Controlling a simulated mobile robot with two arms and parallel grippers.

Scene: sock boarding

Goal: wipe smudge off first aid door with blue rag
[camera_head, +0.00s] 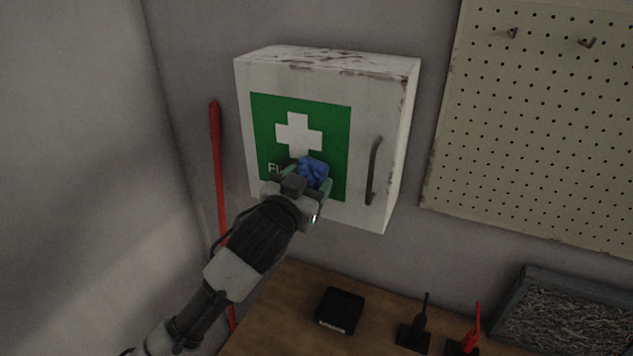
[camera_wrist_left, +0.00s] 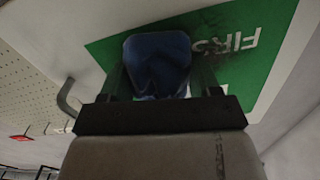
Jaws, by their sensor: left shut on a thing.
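The white first aid cabinet (camera_head: 375,100) hangs on the wall with its door shut. Its door carries a green sign (camera_head: 335,122) with a white cross, and a dark handle (camera_head: 373,170) at the right. My left gripper (camera_head: 312,178) is shut on the blue rag (camera_head: 313,170), in front of the lower part of the sign. In the left wrist view the rag (camera_wrist_left: 157,62) is between the fingers, close to the sign; whether it touches cannot be told. A dark smudge (camera_wrist_left: 232,22) shows on the green near the lettering. My right gripper is not in view.
A pegboard (camera_head: 530,130) is at right. A red pole (camera_head: 218,170) leans at left.

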